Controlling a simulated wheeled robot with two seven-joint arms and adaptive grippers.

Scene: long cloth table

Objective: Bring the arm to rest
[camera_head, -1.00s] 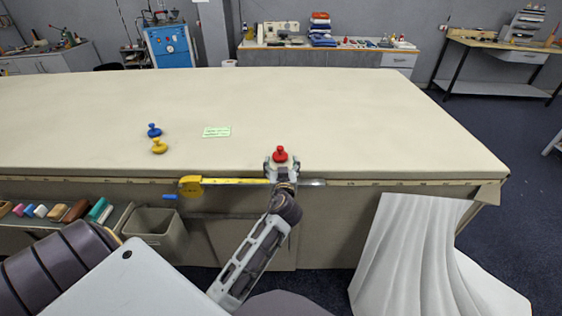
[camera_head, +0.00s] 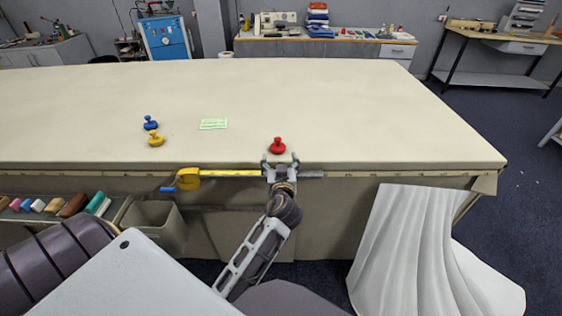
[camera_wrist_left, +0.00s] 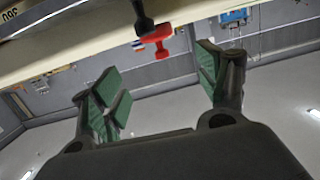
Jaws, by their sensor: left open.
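My left gripper (camera_head: 281,160) is at the front edge of the long cloth table (camera_head: 370,110), with its jaws spread and nothing between them. A red knobbed piece (camera_head: 278,147) stands upright on the table just beyond the fingertips. In the left wrist view the two green-padded fingers (camera_wrist_left: 163,72) are wide apart, and the red piece (camera_wrist_left: 162,34) shows past them near the table edge, partly covered by a dark part. The right gripper is not in view.
A blue piece (camera_head: 150,123) and a yellow piece (camera_head: 156,139) stand left on the table, near a green card (camera_head: 213,124). A yellow tape measure (camera_head: 187,179) is at the front edge. A bin (camera_head: 158,224) and white draped cloth (camera_head: 415,250) are below. The tabletop's right side is clear.

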